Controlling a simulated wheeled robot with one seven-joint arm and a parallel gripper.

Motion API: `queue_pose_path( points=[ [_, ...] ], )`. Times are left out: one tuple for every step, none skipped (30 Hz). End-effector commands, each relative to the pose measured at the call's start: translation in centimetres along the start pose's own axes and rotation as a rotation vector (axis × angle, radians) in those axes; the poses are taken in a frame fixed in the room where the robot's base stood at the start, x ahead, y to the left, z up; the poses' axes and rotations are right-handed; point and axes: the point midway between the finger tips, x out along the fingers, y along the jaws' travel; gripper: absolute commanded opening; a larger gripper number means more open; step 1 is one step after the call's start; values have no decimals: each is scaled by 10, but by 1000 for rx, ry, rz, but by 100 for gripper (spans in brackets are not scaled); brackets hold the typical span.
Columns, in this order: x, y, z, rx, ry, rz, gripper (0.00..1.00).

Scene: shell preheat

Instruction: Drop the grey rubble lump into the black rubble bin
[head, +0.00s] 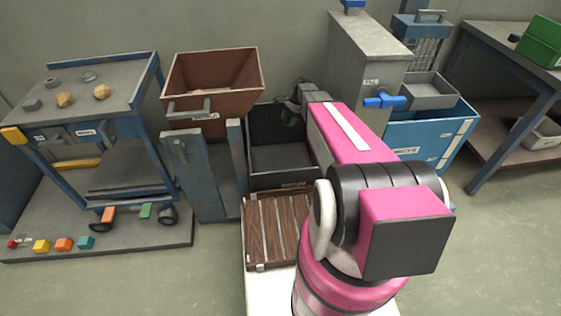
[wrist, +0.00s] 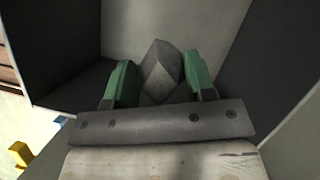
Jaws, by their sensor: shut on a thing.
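My gripper (wrist: 158,80) has green fingers shut on the grey rubble lump (wrist: 160,68), an angular stone that sticks out past the fingertips. The black rubble bin (head: 282,159) is an open dark box left of my arm in the head view. In that view my gripper (head: 290,113) is over the bin's back right part, beside its right wall. The lump cannot be made out there. In the wrist view dark bin walls (wrist: 60,45) stand around the gripper and lump. How far the lump is above the bin floor is hard to tell.
A brown hopper (head: 212,85) stands left of the bin, and a grey cabinet (head: 365,75) with a blue valve stands right. A slatted wooden deck (head: 272,230) lies in front. A workbench (head: 85,95) with several stones is at left, and a blue crate (head: 430,130) at right.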

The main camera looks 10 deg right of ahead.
Motion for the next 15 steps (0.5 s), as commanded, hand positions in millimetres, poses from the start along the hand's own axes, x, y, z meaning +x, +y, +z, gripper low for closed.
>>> queue_pose_path(
  points=[
    [1,0,0,0,0,0,24],
    [1,0,0,0,0,0,24],
    [1,0,0,0,0,0,24],
    [1,0,0,0,0,0,24],
    [1,0,0,0,0,0,24],
    [1,0,0,-1,0,0,24],
    [1,0,0,-1,0,0,24],
    [1,0,0,-1,0,0,56],
    [1,0,0,-1,0,0,70],
    [1,0,0,-1,0,0,79],
    [1,0,0,-1,0,0,80],
    [1,0,0,-1,0,0,80],
    [1,0,0,-1,0,0,80],
    [1,0,0,-1,0,0,80],
    [1,0,0,-1,0,0,80]
  ],
)
